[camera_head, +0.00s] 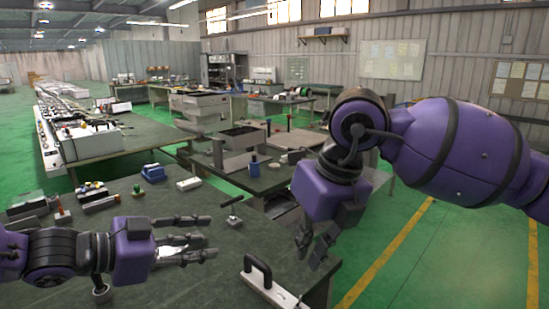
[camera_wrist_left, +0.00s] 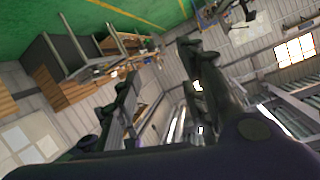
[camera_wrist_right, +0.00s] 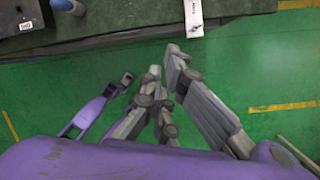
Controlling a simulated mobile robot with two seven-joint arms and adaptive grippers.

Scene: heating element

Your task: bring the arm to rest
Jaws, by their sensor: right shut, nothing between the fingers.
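My left gripper (camera_head: 212,246) reaches in from the left, low over the front table (camera_head: 190,285), with its fingers pointing right. Its fingers stand apart in the left wrist view (camera_wrist_left: 160,75), with nothing between them. My right gripper (camera_head: 312,252) hangs down at the right edge of the front table, fingers pointing down. In the right wrist view (camera_wrist_right: 163,65) its fingertips are close together and hold nothing. The green floor lies behind them there. A plate with a black handle (camera_head: 258,278) is on the table between the two grippers.
Small parts, among them a blue device (camera_head: 153,172), a white block (camera_head: 189,183) and a green knob (camera_head: 137,190), are on the table's far left. A small black-handled tool (camera_head: 233,212) stands near the middle. Open green floor (camera_head: 440,255) with yellow lines lies to the right.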

